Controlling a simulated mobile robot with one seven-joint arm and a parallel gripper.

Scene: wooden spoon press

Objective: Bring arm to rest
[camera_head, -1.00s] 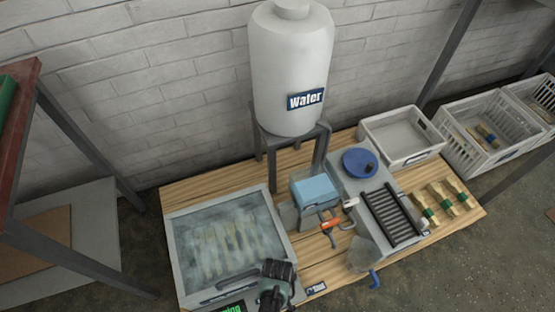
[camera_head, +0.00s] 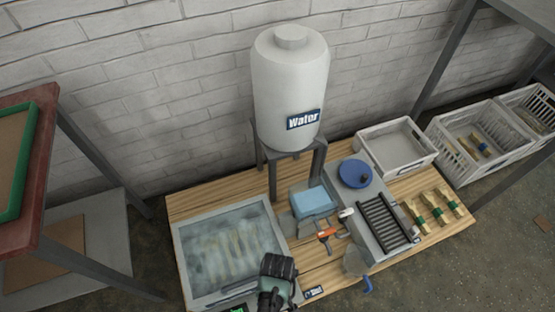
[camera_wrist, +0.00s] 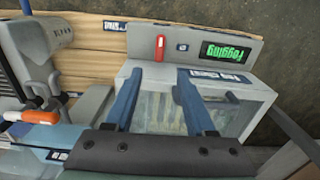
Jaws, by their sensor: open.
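My gripper shows at the bottom of the head view (camera_head: 274,290), in front of the steamer box. In the wrist view its two blue fingers (camera_wrist: 158,105) are apart with nothing between them. The steamer box (camera_head: 228,250) has a clouded clear lid, and pale spoon-like shapes show dimly under it. In the wrist view the box (camera_wrist: 255,110) lies beyond the fingers, with a lit green display (camera_wrist: 226,53) and a red handle or switch (camera_wrist: 160,47) on its panel. I cannot tell how far the fingertips are from the box.
A press with an orange handle (camera_head: 327,234), a blue disc (camera_head: 355,173) and a black rack (camera_head: 382,222) stand right of the box. White crates (camera_head: 397,150) are farther right. A red-topped table (camera_head: 25,215) is at left.

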